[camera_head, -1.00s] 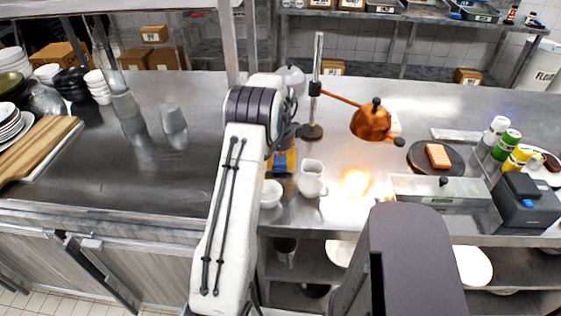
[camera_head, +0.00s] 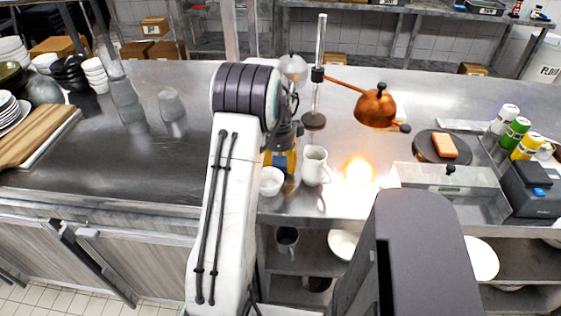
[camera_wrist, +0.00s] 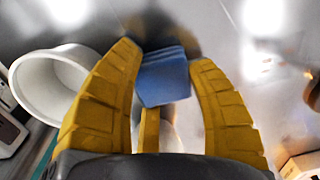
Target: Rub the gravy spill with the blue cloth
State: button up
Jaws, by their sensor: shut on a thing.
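My gripper (camera_wrist: 163,90) has yellow fingers and is shut on the blue cloth (camera_wrist: 163,77), a folded pad held between the fingertips. In the head view my gripper (camera_head: 281,158) is over the steel counter, just behind the white bowl (camera_head: 271,182) and left of the white jug (camera_head: 314,167). The bowl also shows left of the fingers in the wrist view (camera_wrist: 24,98). I cannot make out the gravy spill for certain; the fingers and cloth hide part of the counter. I cannot tell whether the cloth touches the counter.
Farther right are a dark round board (camera_head: 424,149) with an orange block, and several bottles. The counter (camera_head: 150,165) left of my arm is mostly clear, with a wooden board (camera_head: 40,135) at far left.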

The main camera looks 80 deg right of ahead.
jog(key=shift+a, duration=0.4)
jog(key=shift+d+r+p, duration=0.1)
jog(key=shift+r+p, duration=2.1)
jog(key=shift+r, duration=0.85)
jog(key=shift+r, duration=0.1)
jog(key=shift+r+p, duration=1.15)
jog(key=shift+r, duration=0.25)
jog(key=shift+s, duration=0.1)
